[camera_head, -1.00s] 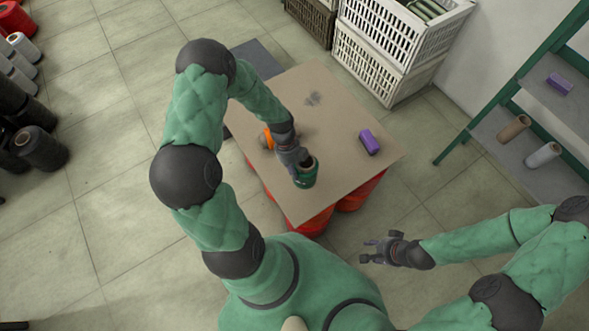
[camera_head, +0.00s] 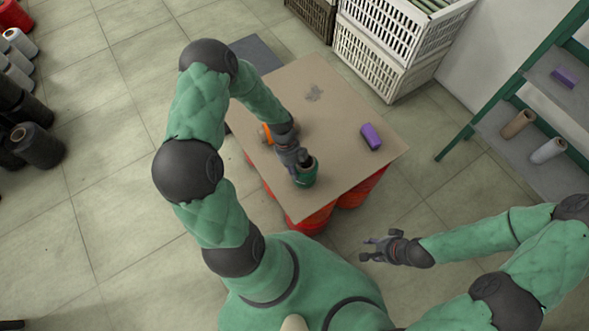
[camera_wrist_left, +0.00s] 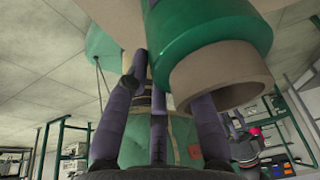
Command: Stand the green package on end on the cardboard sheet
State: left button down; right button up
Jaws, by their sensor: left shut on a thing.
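The green package (camera_head: 306,177) is a green-wound bobbin on a tan tube. My right gripper (camera_head: 371,250) is open and empty, off the sheet's right front side.
A purple package (camera_head: 371,137) lies on the sheet's right side. An orange package (camera_head: 266,134) is partly hidden behind my left wrist. Red packages (camera_head: 350,194) stand under the sheet. White crates (camera_head: 385,55) and a green-framed shelf (camera_head: 520,130) stand behind and to the right.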

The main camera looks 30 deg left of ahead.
pick_arm(q)
jog(key=c, duration=1)
grip_release()
jog(key=shift+o, duration=0.2)
jog(key=shift+r, duration=0.1)
jog(key=v, duration=1.2)
